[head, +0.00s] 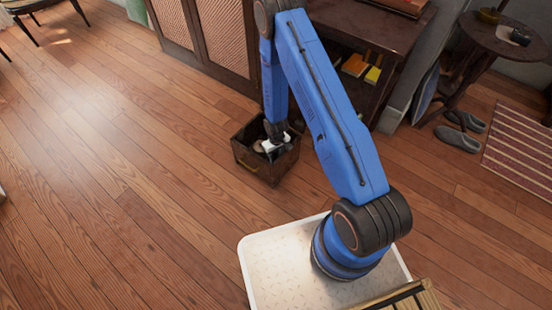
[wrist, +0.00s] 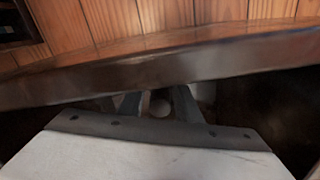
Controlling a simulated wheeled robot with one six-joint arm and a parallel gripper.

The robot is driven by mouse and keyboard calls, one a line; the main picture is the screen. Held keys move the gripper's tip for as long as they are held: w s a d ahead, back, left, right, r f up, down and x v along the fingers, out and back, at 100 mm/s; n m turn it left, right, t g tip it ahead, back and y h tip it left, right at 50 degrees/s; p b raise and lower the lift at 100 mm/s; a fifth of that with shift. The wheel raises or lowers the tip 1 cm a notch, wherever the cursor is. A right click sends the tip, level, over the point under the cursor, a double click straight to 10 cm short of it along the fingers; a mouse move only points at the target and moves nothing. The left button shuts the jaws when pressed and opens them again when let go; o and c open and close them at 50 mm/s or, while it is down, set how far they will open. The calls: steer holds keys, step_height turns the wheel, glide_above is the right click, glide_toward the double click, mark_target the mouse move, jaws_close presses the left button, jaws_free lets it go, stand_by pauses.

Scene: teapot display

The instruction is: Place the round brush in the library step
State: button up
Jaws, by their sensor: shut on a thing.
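The library step (head: 258,174) is a small, dark wooden open-topped box on the floor, in front of the cabinet. In the wrist view its thick dark rim (wrist: 235,62) crosses the picture close to the camera. My gripper (head: 268,150) points down into the box opening. In the wrist view the fingers of my gripper (wrist: 159,103) reach below the rim, shut on a small pale rounded thing between them, seemingly the round brush (wrist: 159,107). Most of the brush is hidden by the fingers and shadow. I cannot tell whether it touches the box floor.
A dark cabinet with woven doors (head: 228,40) stands behind the box. A low shelf with books (head: 362,68) is to its right. Farther right are a round side table (head: 486,43), slippers (head: 460,136) and a striped rug (head: 522,150).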

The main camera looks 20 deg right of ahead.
steer(key=shift+f, duration=0.3)
steer(key=o, duration=1.1)
steer(key=shift+f, duration=0.1)
